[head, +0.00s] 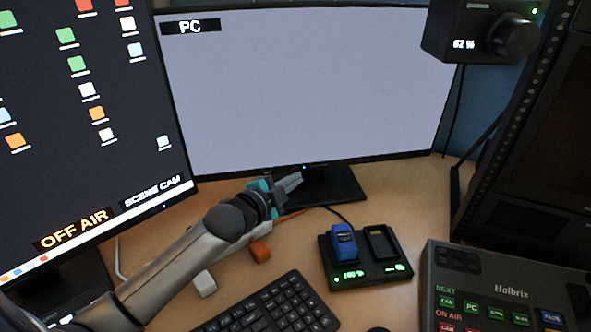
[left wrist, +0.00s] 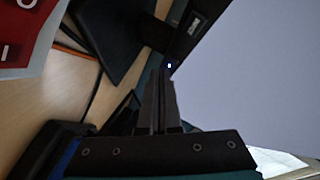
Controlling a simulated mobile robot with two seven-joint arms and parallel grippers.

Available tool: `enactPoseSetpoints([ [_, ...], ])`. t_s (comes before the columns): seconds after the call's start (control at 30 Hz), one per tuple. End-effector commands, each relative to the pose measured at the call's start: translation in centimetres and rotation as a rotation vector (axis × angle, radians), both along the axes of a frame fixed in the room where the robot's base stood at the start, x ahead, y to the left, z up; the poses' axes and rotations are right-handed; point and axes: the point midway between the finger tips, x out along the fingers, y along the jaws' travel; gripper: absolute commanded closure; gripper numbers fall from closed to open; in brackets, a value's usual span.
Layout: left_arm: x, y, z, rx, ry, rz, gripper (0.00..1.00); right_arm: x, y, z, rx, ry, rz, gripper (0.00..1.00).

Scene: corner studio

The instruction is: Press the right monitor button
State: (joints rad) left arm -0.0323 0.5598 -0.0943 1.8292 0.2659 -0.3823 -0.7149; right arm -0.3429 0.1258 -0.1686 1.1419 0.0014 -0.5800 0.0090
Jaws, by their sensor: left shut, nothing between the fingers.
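The right monitor (head: 310,80) shows a pale blank screen labelled "PC". A tiny lit spot (head: 304,167), which seems to mark its button, sits on the lower bezel above the stand (head: 335,188). In the left wrist view the lit spot (left wrist: 169,65) shows just beyond my fingertips. My left gripper (head: 298,178) is shut and empty, just in front of and slightly below the bezel spot. Its closed fingers (left wrist: 158,82) point at the bezel in the left wrist view. I cannot tell whether they touch it. My right gripper is not in view.
The left monitor (head: 90,110) shows coloured icons and "OFF AIR". A battery charger (head: 365,272) with a blue battery stands below the right monitor. A keyboard (head: 268,308) lies at the front, a switcher panel (head: 505,280) at right, and a knob box (head: 480,30) at upper right.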

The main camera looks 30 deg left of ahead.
Motion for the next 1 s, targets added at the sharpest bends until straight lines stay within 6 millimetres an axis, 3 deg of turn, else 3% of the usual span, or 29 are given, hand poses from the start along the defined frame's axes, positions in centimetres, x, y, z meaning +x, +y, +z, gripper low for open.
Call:
enactPoseSetpoints([
  [1.0,0.72,0.56,0.01,0.000,0.000,0.000,1.00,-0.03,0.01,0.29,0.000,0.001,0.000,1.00],
])
